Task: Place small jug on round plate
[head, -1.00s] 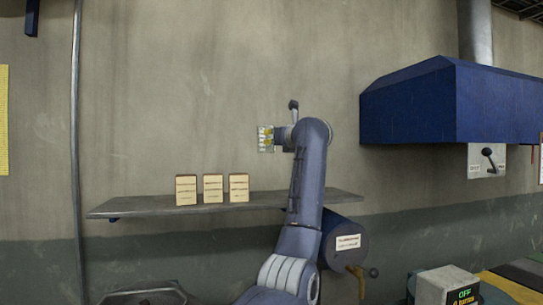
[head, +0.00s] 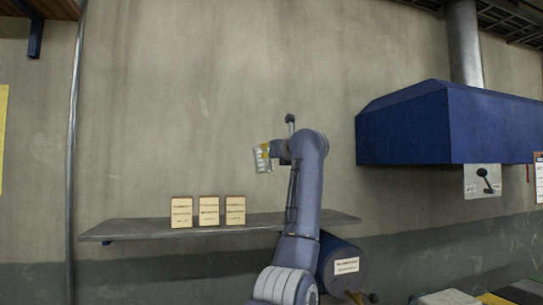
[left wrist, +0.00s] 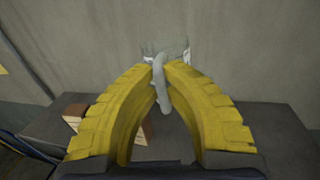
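A small jug (head: 260,162), clear and whitish, hangs at the end of my left arm in the head view, slightly tilted and in front of the wall. My left gripper (head: 265,151) has yellow fingers. In the left wrist view the left gripper (left wrist: 166,72) is shut on the jug's pale grey handle (left wrist: 160,88), which stands between the fingertips. The jug's glassy body (left wrist: 178,50) shows beyond the fingertips, partly hidden by them. The round plate is in neither view. My right gripper is not in view.
A grey wall shelf (head: 125,232) lies below the jug, bearing cream labelled blocks (head: 209,212). A blue hood (head: 420,125) hangs at the right. A dark blue cylinder (head: 343,262) sits below the shelf's right end. The wall around the jug is clear.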

